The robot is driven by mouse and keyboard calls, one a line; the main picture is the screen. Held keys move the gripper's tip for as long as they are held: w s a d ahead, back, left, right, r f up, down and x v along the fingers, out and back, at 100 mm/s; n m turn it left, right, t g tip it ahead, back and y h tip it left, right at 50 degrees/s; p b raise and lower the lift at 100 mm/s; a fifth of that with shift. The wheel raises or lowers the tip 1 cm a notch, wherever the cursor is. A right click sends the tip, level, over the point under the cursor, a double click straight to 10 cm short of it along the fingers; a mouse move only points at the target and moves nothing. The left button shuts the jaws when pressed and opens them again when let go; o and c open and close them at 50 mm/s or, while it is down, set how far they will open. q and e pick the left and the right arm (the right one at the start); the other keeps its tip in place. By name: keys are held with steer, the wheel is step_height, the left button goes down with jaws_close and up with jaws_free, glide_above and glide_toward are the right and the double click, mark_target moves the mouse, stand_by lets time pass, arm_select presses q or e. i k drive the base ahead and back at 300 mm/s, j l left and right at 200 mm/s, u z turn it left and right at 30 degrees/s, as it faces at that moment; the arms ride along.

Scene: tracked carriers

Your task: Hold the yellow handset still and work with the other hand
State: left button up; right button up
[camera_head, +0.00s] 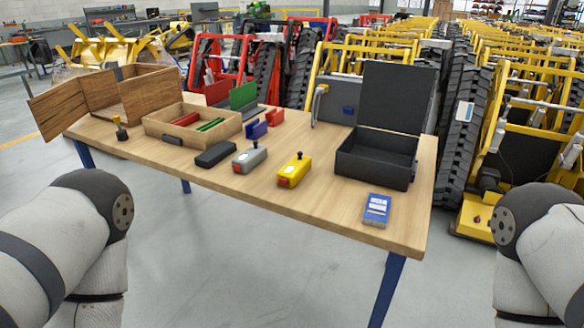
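The yellow handset (295,171) lies on the wooden table (300,205), right of the middle, with a black knob on top and a red part at its near end. A similar grey handset (248,160) lies to its left. Both handsets stand free, with nothing touching them. My two arms show at the lower left and lower right edges, in front of the table. Neither gripper is in view.
An open black case (372,172) stands right of the yellow handset, with a blue box (377,209) in front. A black case (215,154), a wooden tray (163,132) and an open wooden cabinet (150,93) stand to the left. The table's front edge is mostly clear.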

mark_target(283, 181)
steer(key=i+j+z, duration=0.15)
steer(key=j, duration=0.15)
steer(key=i+j+z, duration=0.2)
steer(key=j, duration=0.15)
steer(key=i+j+z, duration=0.15)
steer(key=j, duration=0.2)
steer(key=j+z, duration=0.2)
steer(key=j, duration=0.15)
steer(key=i, duration=0.05)
